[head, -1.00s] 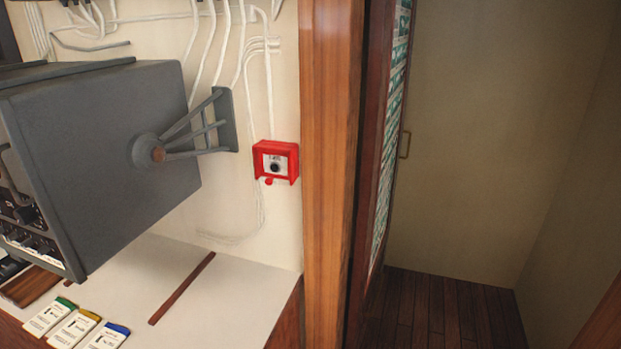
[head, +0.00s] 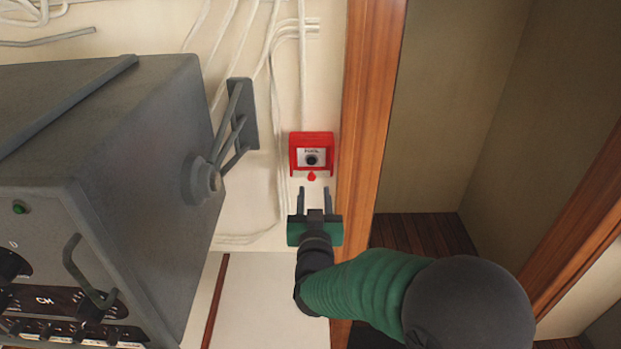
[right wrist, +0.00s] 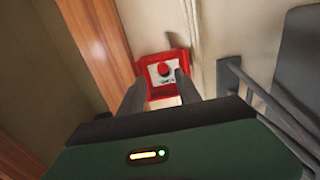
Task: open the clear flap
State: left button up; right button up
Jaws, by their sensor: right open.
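A small red box (head: 297,141) is fixed to the cream wall, with a pale face and a dark round knob (head: 312,160) in it. A red tab (head: 311,177) shows at its lower edge. The clear flap itself is too transparent to make out, so I cannot tell its position. My right gripper (head: 314,192) is open and empty just below the box, its two fingers pointing up at it. In the right wrist view the red box (right wrist: 178,56) shows ahead, between and beyond the fingertips (right wrist: 160,80). I cannot tell whether they touch it. My left gripper is out of view.
A large grey equipment cabinet (head: 130,150) on a wall bracket (head: 241,115) stands left of the box. White cables (head: 273,110) run down the wall beside it. A wooden post (head: 370,100) stands close on the right. A white counter (head: 270,300) lies below.

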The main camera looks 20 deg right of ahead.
aim_at(311, 179)
jog(key=p+x, duration=0.1)
jog(key=x, duration=0.3)
jog(key=shift+w, duration=0.6)
jog(key=shift+a, duration=0.4)
jog(key=shift+s+r, duration=0.1)
jog(key=shift+c, duration=1.2)
jog(key=shift+d, duration=0.4)
grip_shut()
jog(key=shift+a, duration=0.15)
